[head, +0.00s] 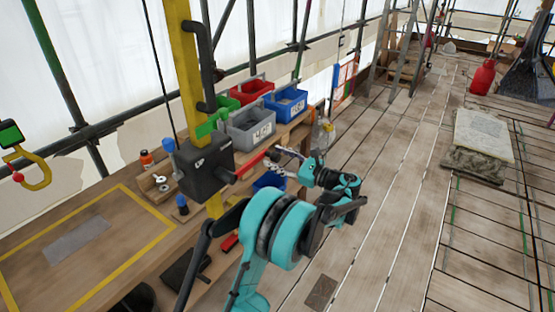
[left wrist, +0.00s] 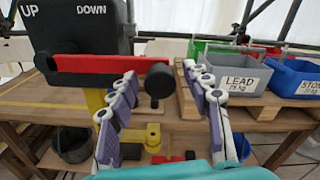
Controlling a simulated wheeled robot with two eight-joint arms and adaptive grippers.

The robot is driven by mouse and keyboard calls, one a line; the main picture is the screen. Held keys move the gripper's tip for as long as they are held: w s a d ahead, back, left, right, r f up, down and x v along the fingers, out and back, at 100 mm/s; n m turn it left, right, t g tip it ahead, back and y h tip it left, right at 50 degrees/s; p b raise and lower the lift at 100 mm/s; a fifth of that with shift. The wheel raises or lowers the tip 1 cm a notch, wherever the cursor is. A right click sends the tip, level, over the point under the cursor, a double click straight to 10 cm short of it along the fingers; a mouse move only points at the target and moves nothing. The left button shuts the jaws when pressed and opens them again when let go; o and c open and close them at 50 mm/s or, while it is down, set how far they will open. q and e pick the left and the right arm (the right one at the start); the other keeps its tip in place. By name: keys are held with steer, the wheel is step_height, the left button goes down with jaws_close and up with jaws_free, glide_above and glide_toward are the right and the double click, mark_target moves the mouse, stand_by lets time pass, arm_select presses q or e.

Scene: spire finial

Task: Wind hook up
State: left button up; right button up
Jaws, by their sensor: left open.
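The black winch box (head: 205,165) sits on a yellow post and carries a red crank arm (head: 250,164). In the left wrist view the winch box (left wrist: 75,28) is marked UP and DOWN. The red crank arm (left wrist: 100,63) points right and ends in a black knob (left wrist: 158,80). My left gripper (left wrist: 161,73) is open, its fingers on either side of the knob in the picture; contact cannot be told. In the head view the left gripper (head: 282,160) is at the crank's outer end. The yellow hook (head: 38,172) hangs at far left. My right gripper is out of view.
Grey (head: 250,128), red (head: 250,90) and blue (head: 287,104) bins stand on the bench behind the crank. A yellow-taped rectangle (head: 65,215) marks the bench at left. A plank walkway (head: 400,190) runs right, with a stone slab (head: 483,132) on it.

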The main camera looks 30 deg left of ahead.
arm_select(q)
jaws_close()
